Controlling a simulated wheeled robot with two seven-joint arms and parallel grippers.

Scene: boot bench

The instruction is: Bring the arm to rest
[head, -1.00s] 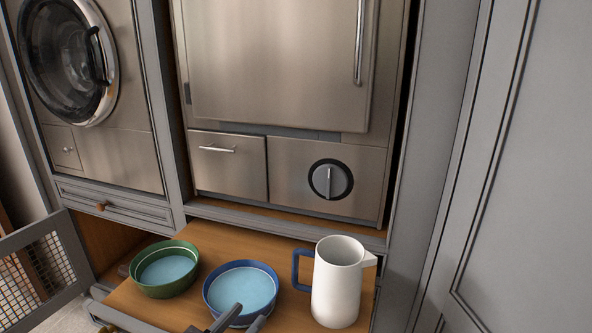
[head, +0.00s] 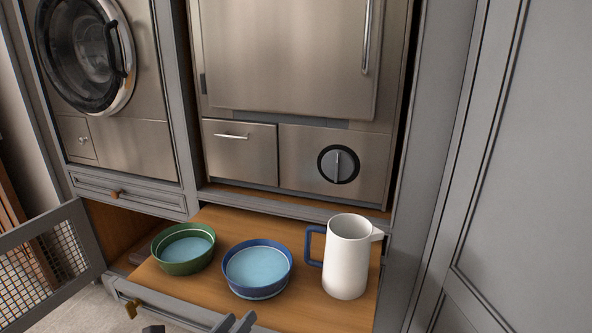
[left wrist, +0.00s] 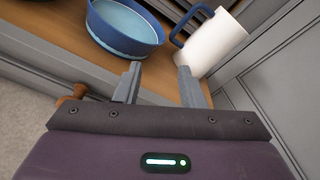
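My left gripper (head: 233,324) shows at the bottom edge of the head view, just in front of the pull-out wooden shelf. In the left wrist view its two grey fingers (left wrist: 158,84) stand apart with nothing between them. The blue bowl (head: 257,290) of water is just beyond the fingers, and it also shows in the left wrist view (left wrist: 122,41). The white jug with a blue handle (head: 346,262) stands upright on the shelf to the right. The green bowl (head: 183,264) of water is at the left. My right gripper is in neither view.
The wooden shelf (head: 215,226) sticks out below a steel appliance with a dial (head: 338,165). A mesh door (head: 35,265) stands open at the left. A tall grey cabinet panel (head: 520,170) bounds the right. Floor shows at lower left.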

